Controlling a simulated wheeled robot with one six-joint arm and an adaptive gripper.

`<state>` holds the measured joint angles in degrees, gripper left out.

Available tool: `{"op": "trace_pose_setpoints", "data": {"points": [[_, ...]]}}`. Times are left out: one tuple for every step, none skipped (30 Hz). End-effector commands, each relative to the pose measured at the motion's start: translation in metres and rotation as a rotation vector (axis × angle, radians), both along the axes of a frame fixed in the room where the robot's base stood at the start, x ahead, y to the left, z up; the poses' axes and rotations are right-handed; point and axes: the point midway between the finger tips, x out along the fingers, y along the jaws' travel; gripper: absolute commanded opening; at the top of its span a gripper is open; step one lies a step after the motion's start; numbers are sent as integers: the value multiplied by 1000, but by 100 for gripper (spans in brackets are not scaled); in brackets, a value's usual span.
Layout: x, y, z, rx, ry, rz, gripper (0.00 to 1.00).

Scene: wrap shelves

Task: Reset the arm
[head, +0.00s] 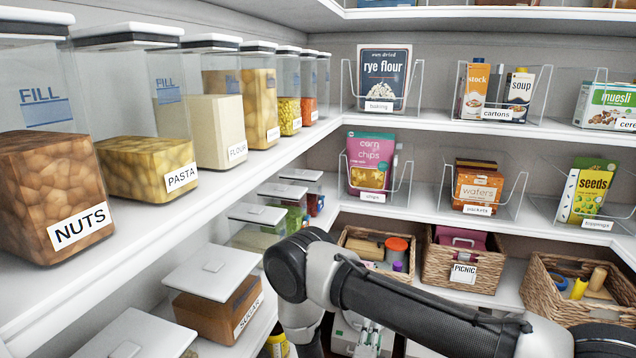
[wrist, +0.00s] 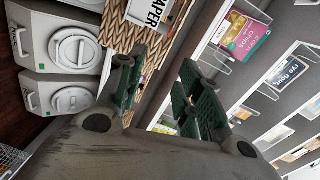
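My gripper (wrist: 162,68) shows in the wrist view with its two dark green finger pads apart and nothing between them. Beyond the fingers are a woven basket (wrist: 120,38) with a label reading "PAPER" and the shelves. In the head view my arm (head: 400,300) stretches across the lower right, bent at a joint near the lower middle. The gripper itself is hidden or out of the picture there.
Left shelves hold clear containers, including nuts (head: 50,190) and pasta (head: 150,165). Ahead are woven baskets (head: 462,262), packets and cartons in clear bins. White containers with round lids (wrist: 72,50) stand left in the wrist view. The aisle is narrow, with shelf edges close to my arm.

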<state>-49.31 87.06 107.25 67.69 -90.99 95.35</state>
Motion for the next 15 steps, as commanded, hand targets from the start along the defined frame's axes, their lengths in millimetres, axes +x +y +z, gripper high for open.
{"op": "trace_pose_setpoints", "data": {"points": [[0,0,-7,-16,34,1,36],[-1,0,-11,-27,59,3,36],[-1,0,-18,-41,94,8,36],[-1,0,-23,-55,123,12,36],[-2,0,-29,-68,153,17,36],[-4,0,-37,-87,198,25,36],[-6,0,-44,-102,236,33,36],[-8,0,-51,-119,277,44,36],[-12,0,-62,-145,339,60,36],[-15,0,-71,-165,388,75,36],[-19,-1,-80,-188,439,91,36],[-26,-1,-91,-218,511,117,36],[-32,-2,-100,-241,567,137,36],[-37,0,-107,-264,620,162,36],[-44,2,-116,-292,694,199,36]]}}
